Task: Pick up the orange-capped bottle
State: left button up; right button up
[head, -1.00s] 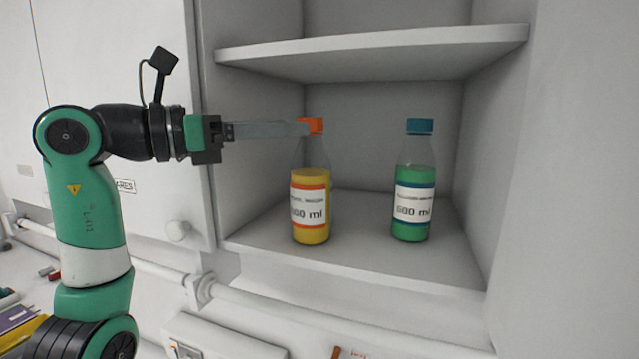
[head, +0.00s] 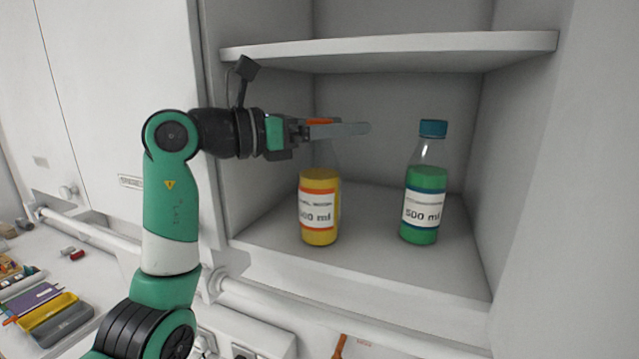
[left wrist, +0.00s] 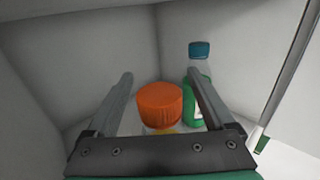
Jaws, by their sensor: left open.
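The orange-capped bottle (head: 319,207) stands upright on the cabinet's lower shelf, with yellow liquid and a 500 ml label. Its orange cap (left wrist: 159,104) lies between the two open fingers in the left wrist view, with gaps on both sides. My left gripper (head: 366,128) is open and reaches into the cabinet at cap height. In the head view its fingers partly hide the cap and reach past it. A teal-capped bottle (head: 424,205) with green liquid stands upright to the right; it also shows behind the right finger in the left wrist view (left wrist: 195,110). My right gripper is not in view.
An upper shelf (head: 400,50) lies above the gripper. Cabinet walls stand on both sides. A rail (head: 300,300) runs below the cabinet's front. A bench with a grey tray (head: 65,325) and small items is at lower left.

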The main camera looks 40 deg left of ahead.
pick_arm(q)
jog(key=shift+f, duration=0.1)
grip_shut()
dwell(0.3)
dwell(1.0)
